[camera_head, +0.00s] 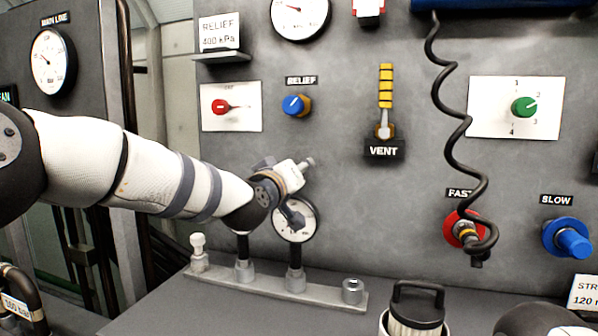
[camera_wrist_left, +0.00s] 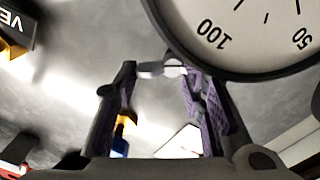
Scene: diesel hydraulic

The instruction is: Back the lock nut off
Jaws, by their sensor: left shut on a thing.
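My left gripper (camera_head: 298,188) is in front of the panel, below the blue relief knob (camera_head: 297,105), and partly covers a small round gauge (camera_head: 296,228). In the left wrist view, the two fingertips (camera_wrist_left: 158,72) are shut on a small silver piece (camera_wrist_left: 152,69). I cannot tell whether it is the lock nut. A brass-yellow collar (camera_head: 306,105) sits behind the blue knob; the knob also shows in the left wrist view (camera_wrist_left: 120,147), apart from the fingers. My right gripper is not in view.
A grey rack (camera_head: 325,294) on the bench holds several fittings. A lidded container (camera_head: 415,312) with a black handle stands at the front. A red valve (camera_head: 462,231) has a black coiled cord (camera_head: 455,135) hanging over it. The yellow vent lever (camera_head: 386,88) projects at centre.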

